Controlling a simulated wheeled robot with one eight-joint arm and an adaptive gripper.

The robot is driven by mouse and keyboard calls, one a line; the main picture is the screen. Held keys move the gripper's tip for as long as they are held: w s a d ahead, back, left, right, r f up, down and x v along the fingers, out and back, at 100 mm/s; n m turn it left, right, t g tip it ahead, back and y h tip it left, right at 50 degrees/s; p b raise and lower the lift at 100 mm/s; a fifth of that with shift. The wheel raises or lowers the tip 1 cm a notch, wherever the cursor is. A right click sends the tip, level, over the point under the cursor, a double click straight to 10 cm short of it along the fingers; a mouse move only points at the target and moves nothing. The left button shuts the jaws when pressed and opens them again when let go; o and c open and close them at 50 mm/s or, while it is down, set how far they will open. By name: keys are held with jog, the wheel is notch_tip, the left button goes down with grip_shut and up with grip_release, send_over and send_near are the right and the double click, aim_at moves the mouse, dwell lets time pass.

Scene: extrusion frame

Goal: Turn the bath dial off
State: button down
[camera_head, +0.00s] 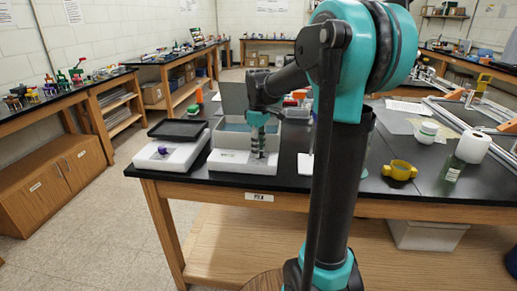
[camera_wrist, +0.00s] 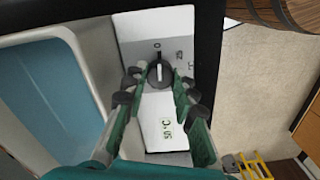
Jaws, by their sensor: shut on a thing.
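The bath is a white box with a blue-lined basin (camera_wrist: 50,95), at the left of the wrist view. Its front panel (camera_wrist: 135,30) carries a dark round dial (camera_wrist: 159,75) with a light line that looks roughly upright, below a printed mark. My gripper (camera_wrist: 160,82) is shut on the dial, with one finger on each side. In the head view my gripper (camera_head: 258,153) points down at the front of the bath (camera_head: 228,165), where it hides the dial.
A white device with a black top (camera_head: 180,130) and purple part stands left of the bath. The black tabletop's front edge (camera_head: 280,187) is close to the bath.

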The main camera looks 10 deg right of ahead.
jog(key=shift+n, duration=0.5)
jog(key=c, duration=1.2)
grip_release()
notch_tip(320, 180, up, 12)
